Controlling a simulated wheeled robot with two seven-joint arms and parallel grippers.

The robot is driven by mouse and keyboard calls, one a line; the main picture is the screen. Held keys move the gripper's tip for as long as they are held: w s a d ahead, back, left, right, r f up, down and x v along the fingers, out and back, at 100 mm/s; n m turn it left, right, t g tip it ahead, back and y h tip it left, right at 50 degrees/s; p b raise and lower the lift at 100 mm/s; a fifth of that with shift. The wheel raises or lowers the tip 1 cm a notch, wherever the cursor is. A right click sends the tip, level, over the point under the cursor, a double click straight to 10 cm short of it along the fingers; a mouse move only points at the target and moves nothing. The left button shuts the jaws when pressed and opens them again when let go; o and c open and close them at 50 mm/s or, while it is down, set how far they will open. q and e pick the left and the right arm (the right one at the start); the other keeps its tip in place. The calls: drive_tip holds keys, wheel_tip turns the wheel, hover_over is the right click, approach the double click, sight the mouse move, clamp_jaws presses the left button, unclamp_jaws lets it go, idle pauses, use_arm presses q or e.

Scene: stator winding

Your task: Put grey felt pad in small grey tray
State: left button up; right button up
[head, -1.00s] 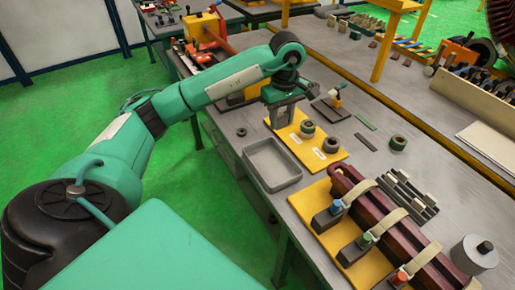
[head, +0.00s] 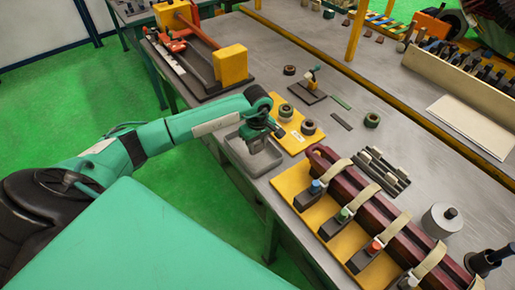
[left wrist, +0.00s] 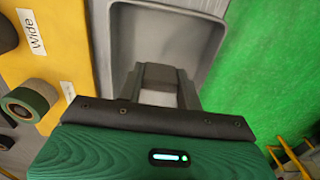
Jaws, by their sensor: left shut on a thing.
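The small grey tray (head: 232,157) lies near the table's front edge, left of a yellow board. It also shows in the left wrist view (left wrist: 122,45), beyond the fingers. My left gripper (head: 256,147) points down over the tray. In the left wrist view my left gripper (left wrist: 160,88) is shut on a flat grey piece (left wrist: 160,73), which looks like the grey felt pad. The fingers hide much of the pad, and the head view does not show it clearly. My right gripper is in neither view.
The yellow board (head: 290,142) beside the tray carries rolls of tape (head: 308,127) and labels. A dark red bar (head: 350,190) with straps stands to the right on another yellow base. A yellow and red fixture (head: 230,65) stands at the back left.

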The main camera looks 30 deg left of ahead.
sight(257, 152)
use_arm(q)
wheel_tip(257, 152, down, 2)
drive_tip(key=shift+f+p, duration=0.25)
drive_tip(key=shift+p, duration=0.05)
drive_tip(key=shift+f, duration=0.3)
drive_tip(key=o, duration=1)
drive_tip(key=shift+c, duration=0.2)
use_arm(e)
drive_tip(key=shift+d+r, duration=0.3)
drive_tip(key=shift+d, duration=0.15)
use_arm(q)
drive_tip(key=shift+r, duration=0.25)
wheel_tip(257, 152, up, 11)
drive_tip(key=b, duration=0.4)
drive_tip(key=shift+r, duration=0.4)
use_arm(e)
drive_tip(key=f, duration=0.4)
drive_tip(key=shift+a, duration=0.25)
